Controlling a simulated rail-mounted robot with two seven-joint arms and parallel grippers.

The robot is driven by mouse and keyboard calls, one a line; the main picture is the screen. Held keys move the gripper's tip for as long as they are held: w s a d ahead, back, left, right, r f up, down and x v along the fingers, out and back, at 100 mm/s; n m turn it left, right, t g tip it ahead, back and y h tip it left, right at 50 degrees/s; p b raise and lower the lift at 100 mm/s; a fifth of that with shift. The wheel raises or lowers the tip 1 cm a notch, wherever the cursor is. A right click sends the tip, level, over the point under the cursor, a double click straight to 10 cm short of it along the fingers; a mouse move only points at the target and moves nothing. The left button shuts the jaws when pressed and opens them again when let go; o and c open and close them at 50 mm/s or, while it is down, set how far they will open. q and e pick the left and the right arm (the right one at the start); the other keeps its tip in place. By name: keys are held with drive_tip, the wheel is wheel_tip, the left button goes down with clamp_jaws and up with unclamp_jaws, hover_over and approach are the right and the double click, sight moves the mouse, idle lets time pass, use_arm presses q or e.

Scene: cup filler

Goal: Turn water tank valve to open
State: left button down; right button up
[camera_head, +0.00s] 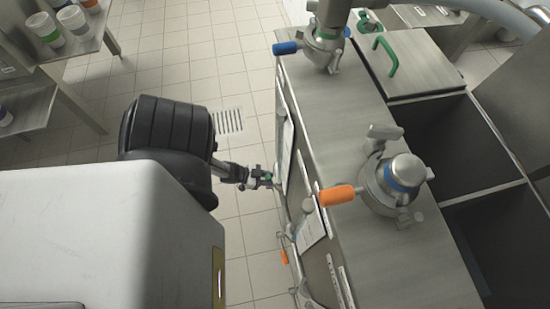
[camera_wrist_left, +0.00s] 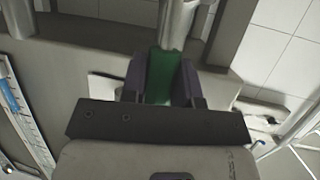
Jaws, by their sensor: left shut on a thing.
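A green valve handle (camera_wrist_left: 162,76) sits between the two dark fingers of my left gripper (camera_wrist_left: 163,80) in the left wrist view, and the fingers are shut on it. A metal pipe (camera_wrist_left: 177,22) rises just beyond the handle. In the head view my left gripper (camera_head: 262,178) reaches from the left to the side of the steel machine (camera_head: 343,125), with a small bit of green at its tip. The full turn position of the valve is hard to tell. My right gripper is not in view.
On the machine's top stand one fitting with an orange handle (camera_head: 337,195) and one with a blue handle (camera_head: 287,48). Another orange handle (camera_head: 284,257) is low on its side. A lid with a green grip (camera_head: 385,55) is at the back. Shelves with cups (camera_head: 45,29) stand left; tiled floor lies between.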

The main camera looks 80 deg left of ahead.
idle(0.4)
use_arm(q)
drive_tip(key=c, duration=0.9)
unclamp_jaws()
drive_tip(key=shift+o, duration=0.2)
drive_tip(key=shift+s, duration=0.1)
drive_tip(key=shift+s+a+r, duration=0.1)
drive_tip(key=shift+s+r, duration=0.1)
drive_tip(key=shift+s, duration=0.05)
drive_tip(key=d+p+v, duration=0.1)
drive_tip(key=p+v, duration=0.3)
drive_tip(key=v, duration=0.9)
drive_tip(key=shift+a, duration=0.5)
